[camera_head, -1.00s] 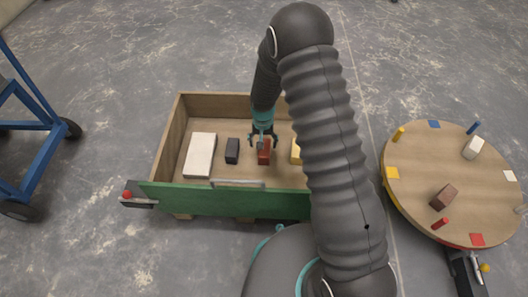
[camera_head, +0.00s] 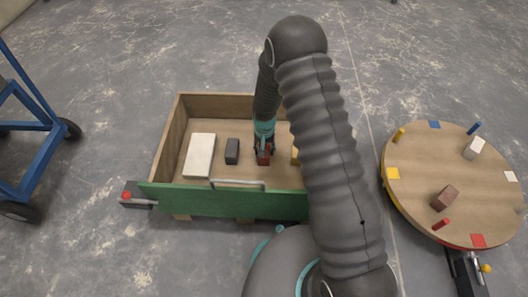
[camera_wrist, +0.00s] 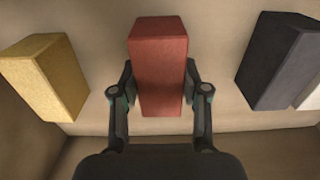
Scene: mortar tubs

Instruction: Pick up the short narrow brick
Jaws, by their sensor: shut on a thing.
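The red-brown brick (camera_head: 264,159) is in the wooden drawer box (camera_head: 198,192) with the green front. It is a short, narrow block and also shows between my fingers in the wrist view (camera_wrist: 158,62). My gripper (camera_head: 264,148) is down in the box, shut on the red-brown brick with one finger on each long side. It shows from above in the wrist view too (camera_wrist: 159,92). The brick appears to be on or close to the box floor; I cannot tell whether it touches. My arm hides the right part of the box.
A dark grey block (camera_head: 232,151) and a white slab (camera_head: 199,155) lie left of the brick. A yellow block (camera_wrist: 46,76) lies on its other side. A round table (camera_head: 450,185) with pegs and blocks stands at right. A blue frame cart (camera_head: 35,120) stands at left.

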